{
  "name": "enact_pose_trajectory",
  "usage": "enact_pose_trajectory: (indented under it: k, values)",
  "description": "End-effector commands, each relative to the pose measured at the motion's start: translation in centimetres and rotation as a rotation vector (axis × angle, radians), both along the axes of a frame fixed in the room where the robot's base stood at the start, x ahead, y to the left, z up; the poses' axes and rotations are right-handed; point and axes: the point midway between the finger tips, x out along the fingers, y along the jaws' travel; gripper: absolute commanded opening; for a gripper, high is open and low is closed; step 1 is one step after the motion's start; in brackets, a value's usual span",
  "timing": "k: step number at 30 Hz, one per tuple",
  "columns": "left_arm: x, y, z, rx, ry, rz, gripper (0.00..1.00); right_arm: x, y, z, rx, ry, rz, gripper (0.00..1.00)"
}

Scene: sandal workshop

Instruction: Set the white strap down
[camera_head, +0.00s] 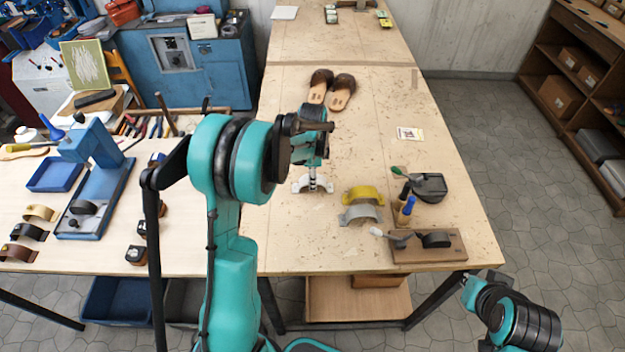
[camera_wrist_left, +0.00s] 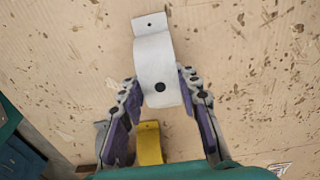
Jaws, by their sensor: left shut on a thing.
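The white strap (camera_head: 300,184) is a curved band with a flat end tab, at the middle of the wooden table in the head view. My left gripper (camera_head: 314,186) points down at it and is shut on it. In the left wrist view the white strap (camera_wrist_left: 156,62) lies between the two fingers of the gripper (camera_wrist_left: 160,92). I cannot tell whether the strap touches the table. My right arm shows at the lower right of the head view, but its gripper is not visible.
A yellow strap (camera_head: 363,194) and a grey strap (camera_head: 360,213) stand right of the gripper. Brown sandals (camera_head: 340,92) lie farther back. A wooden board (camera_head: 430,252) with tools is at the front right, near a black dish (camera_head: 430,186). The table between sandals and straps is mostly clear.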

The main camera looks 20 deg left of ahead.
Motion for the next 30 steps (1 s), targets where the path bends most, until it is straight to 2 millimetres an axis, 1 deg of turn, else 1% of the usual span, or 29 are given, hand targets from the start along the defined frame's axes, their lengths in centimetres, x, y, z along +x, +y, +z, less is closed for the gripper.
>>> enact_pose_trajectory:
  k: [4,7,8,9,10,11,19,22,26,30]
  values:
    - [0.0,0.0,0.0,0.000,0.000,0.000,0.12,0.0,0.0,0.0,0.000,0.000,0.000,0.00]
    - [0.0,0.0,-0.4,0.000,0.000,0.000,0.12,0.0,0.0,-0.4,0.000,0.000,0.000,0.00]
    - [0.0,0.0,-0.4,0.000,0.000,0.000,0.33,0.0,0.0,-0.4,0.000,0.000,0.000,0.00]
    - [0.0,0.0,-0.3,0.000,0.000,0.000,0.44,0.0,0.0,-0.3,0.000,0.000,0.000,0.00]
    - [0.0,0.0,-0.3,0.000,0.000,0.000,0.52,0.0,0.0,-0.3,0.000,0.000,0.000,0.00]
    - [0.0,0.0,-0.3,0.000,0.000,0.000,0.53,0.0,0.0,-0.3,0.000,0.000,0.000,0.00]
    - [0.0,0.0,-0.2,0.000,0.000,0.000,0.53,0.0,0.0,-0.2,0.000,0.000,0.000,0.00]
    - [0.0,0.0,0.4,0.000,0.000,0.000,0.53,0.0,0.0,0.3,0.000,0.000,0.000,0.00]
    - [0.0,0.0,2.4,0.000,0.000,0.000,0.53,0.0,0.0,0.6,0.000,0.000,0.000,0.00]
    - [0.0,0.0,5.7,0.000,0.000,0.000,0.53,0.0,0.0,1.2,0.000,0.000,0.000,0.00]
